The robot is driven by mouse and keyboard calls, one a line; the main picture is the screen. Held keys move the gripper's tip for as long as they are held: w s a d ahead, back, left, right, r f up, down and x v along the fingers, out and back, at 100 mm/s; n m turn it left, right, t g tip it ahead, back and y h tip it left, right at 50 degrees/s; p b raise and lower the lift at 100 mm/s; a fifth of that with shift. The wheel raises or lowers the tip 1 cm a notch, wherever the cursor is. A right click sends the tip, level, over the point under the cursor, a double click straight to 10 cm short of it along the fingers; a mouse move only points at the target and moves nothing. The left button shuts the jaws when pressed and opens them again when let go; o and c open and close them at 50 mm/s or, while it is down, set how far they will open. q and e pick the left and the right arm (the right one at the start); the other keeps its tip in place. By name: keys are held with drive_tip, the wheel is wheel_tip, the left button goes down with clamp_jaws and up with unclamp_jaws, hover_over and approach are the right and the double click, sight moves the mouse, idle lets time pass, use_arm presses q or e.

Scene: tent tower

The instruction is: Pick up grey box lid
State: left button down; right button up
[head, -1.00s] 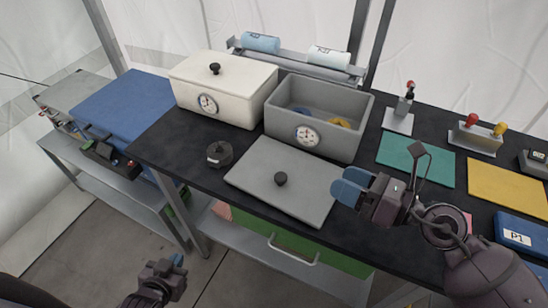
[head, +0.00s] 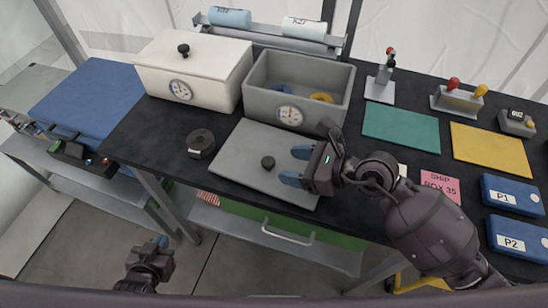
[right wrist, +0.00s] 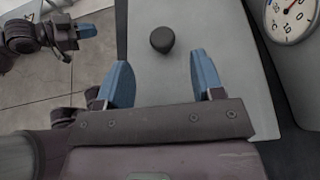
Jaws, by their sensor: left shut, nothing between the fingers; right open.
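The grey box lid (head: 243,172) lies flat on the black table, in front of the open grey box (head: 298,97). Its round black knob (head: 268,163) stands near the middle of the lid. In the right wrist view the knob (right wrist: 162,40) is beyond the fingertips, between their lines and a little apart from them. My right gripper (head: 296,166) is open and empty, over the right part of the lid, with its blue fingers pointing left to the knob. My left gripper (head: 163,243) is shut and empty, low in front of the table over the floor.
A white lidded box (head: 193,68) stands left of the grey box, which holds blue and yellow items. A dark round object (head: 201,143) lies just left of the lid. Green (head: 401,129) and yellow mats (head: 491,149) and blue cases (head: 513,195) lie to the right.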

sight(271, 162)
drive_tip(key=shift+x, duration=2.65)
drive_tip(key=shift+w+d+r, duration=0.1)
drive_tip(key=c, duration=1)
